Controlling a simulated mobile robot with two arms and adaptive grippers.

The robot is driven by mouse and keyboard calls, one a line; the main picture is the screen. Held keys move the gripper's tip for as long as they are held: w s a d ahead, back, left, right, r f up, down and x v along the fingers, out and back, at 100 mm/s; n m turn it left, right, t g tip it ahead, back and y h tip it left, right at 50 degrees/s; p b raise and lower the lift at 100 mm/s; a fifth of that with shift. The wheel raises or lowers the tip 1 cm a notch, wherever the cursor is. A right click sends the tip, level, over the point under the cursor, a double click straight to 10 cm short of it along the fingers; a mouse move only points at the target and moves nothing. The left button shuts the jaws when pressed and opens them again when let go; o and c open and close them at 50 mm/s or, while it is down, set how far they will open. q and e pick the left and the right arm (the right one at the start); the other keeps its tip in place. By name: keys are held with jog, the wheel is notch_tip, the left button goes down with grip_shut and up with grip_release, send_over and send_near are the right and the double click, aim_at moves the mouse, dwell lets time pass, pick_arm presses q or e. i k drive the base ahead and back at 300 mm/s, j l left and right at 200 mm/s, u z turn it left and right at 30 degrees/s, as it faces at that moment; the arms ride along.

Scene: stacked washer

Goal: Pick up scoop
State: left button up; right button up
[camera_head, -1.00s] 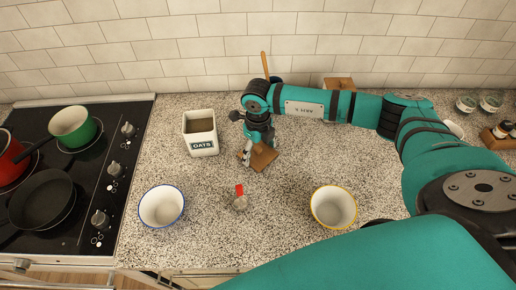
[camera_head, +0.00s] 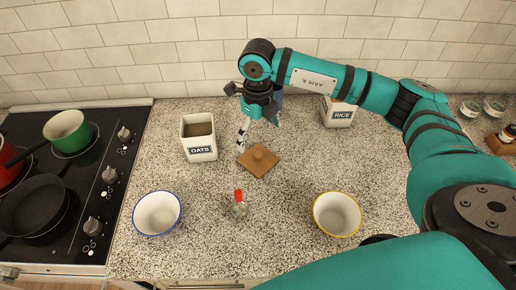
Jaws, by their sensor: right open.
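I cannot make out a scoop in the head view; the arm hides part of the counter's back. My right gripper (camera_head: 257,130) is open and empty, pointing down just above and behind a square brown wooden lid (camera_head: 258,161) with a round knob. The lid lies flat on the counter. An open white canister marked OATS (camera_head: 199,139) stands left of the gripper, with brownish contents. My left gripper is out of view.
A blue-rimmed bowl (camera_head: 157,214), a red-capped shaker (camera_head: 239,206) and a yellow-rimmed bowl (camera_head: 338,214) stand in front. A RICE canister (camera_head: 339,114) is at the back, partly behind my arm. The stove (camera_head: 91,220) with pans is left. Counter between is clear.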

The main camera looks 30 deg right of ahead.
aim_at(238, 200)
jog(key=k+j, duration=0.1)
jog(key=k, duration=1.4)
